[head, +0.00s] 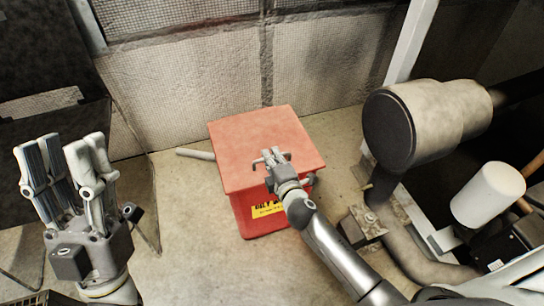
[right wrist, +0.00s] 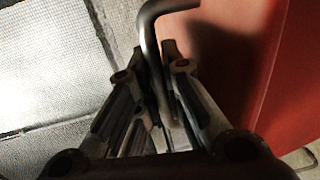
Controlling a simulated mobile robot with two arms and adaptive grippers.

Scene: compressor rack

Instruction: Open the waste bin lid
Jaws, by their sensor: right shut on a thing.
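The red waste bin (head: 247,219) stands on the floor in the middle of the head view. Its broad red lid (head: 250,135) covers the top; I cannot tell whether it is slightly raised. A yellow label (head: 266,209) on its front is partly hidden by my right arm. My right gripper (head: 272,160) is over the lid's front part, shut on a bent grey metal handle (right wrist: 150,35). In the right wrist view the handle runs between the fingers (right wrist: 167,85), beside the red surface. My left gripper (head: 67,150) is open and empty at the left, away from the bin.
A pale block wall (head: 190,85) stands behind the bin. A grey bar (head: 195,154) lies left of the bin. The floor (head: 190,245) front left of the bin is clear.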

